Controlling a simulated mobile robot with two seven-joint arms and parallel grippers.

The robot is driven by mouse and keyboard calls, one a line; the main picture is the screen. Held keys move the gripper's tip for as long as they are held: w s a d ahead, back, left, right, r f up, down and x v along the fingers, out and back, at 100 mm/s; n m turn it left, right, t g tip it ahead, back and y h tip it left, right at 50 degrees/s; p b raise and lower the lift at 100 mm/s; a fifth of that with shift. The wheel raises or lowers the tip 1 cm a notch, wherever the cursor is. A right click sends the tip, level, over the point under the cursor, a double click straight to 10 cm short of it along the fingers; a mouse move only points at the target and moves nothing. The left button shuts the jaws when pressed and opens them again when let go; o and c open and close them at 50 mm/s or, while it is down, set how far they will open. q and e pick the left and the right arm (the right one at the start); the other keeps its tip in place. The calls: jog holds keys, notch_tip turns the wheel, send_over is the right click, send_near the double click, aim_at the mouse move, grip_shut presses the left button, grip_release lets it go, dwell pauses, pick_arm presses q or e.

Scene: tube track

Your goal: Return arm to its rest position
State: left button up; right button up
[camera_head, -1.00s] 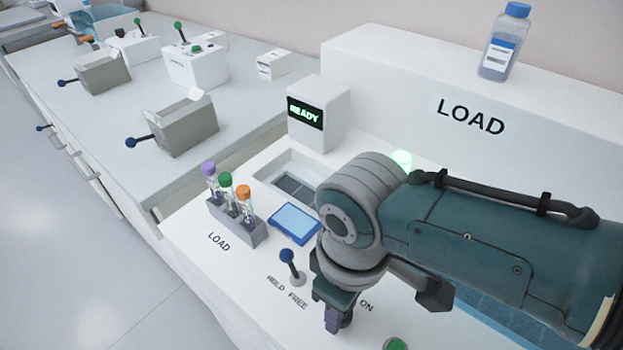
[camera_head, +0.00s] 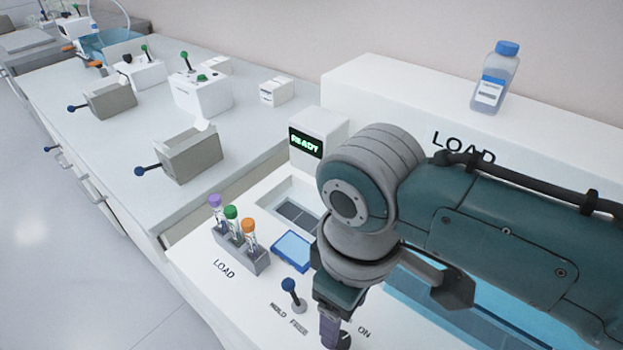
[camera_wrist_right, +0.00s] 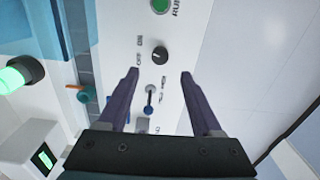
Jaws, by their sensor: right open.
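My right arm reaches in from the right in the head view, over the white LOAD machine. Its right gripper (camera_head: 333,325) points down above the front panel, close to the ON label and the blue HOLD/FREE lever (camera_head: 289,286). In the right wrist view the two purple fingers (camera_wrist_right: 159,76) are apart with nothing between their tips. Beyond the tips are a black knob (camera_wrist_right: 159,54) and the green RUN button (camera_wrist_right: 160,6). The blue lever also shows between the fingers (camera_wrist_right: 148,108). My left gripper is not in view.
A grey rack (camera_head: 240,253) holds tubes with purple, green and orange caps. A blue tray (camera_head: 293,251) lies beside it. The READY display box (camera_head: 318,135) stands behind. A bottle (camera_head: 495,75) stands on the raised back housing (camera_head: 400,90).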

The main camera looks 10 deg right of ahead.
notch_tip(320, 180, up, 2)
dwell(0.5)
